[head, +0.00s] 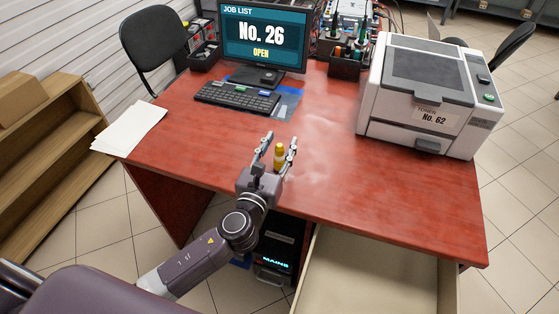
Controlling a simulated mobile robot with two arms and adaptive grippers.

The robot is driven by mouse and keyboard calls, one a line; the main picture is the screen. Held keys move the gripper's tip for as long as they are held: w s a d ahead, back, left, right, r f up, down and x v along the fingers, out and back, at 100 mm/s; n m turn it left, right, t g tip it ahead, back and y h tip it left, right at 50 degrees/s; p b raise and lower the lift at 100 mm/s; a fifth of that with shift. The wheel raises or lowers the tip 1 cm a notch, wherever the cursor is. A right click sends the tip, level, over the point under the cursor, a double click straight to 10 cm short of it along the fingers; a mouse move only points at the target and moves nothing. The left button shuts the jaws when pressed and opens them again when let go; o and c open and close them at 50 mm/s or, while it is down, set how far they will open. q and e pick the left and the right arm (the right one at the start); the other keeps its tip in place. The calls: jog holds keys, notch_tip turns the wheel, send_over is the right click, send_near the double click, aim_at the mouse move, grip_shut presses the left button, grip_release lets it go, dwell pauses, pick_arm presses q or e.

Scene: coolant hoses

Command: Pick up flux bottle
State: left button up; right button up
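The flux bottle (279,156) is a small yellow bottle with a darker yellow top. It appears upright on the red desk near the front edge. My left gripper (278,145) comes in from the front left over the desk edge. Its two fingers are spread apart, and the bottle shows between them, closer to the right finger. I cannot tell whether a finger touches it. The gripper body hides the desk just in front of the bottle. My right gripper is not in view.
The red desk (330,185) is bare around the bottle. A keyboard (237,97) and a monitor (263,38) stand behind, a printer (428,95) at the right, papers (131,128) at the left. An open drawer (375,275) juts out below the front edge.

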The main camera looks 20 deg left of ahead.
pick_arm(q)
grip_shut()
dwell(0.3)
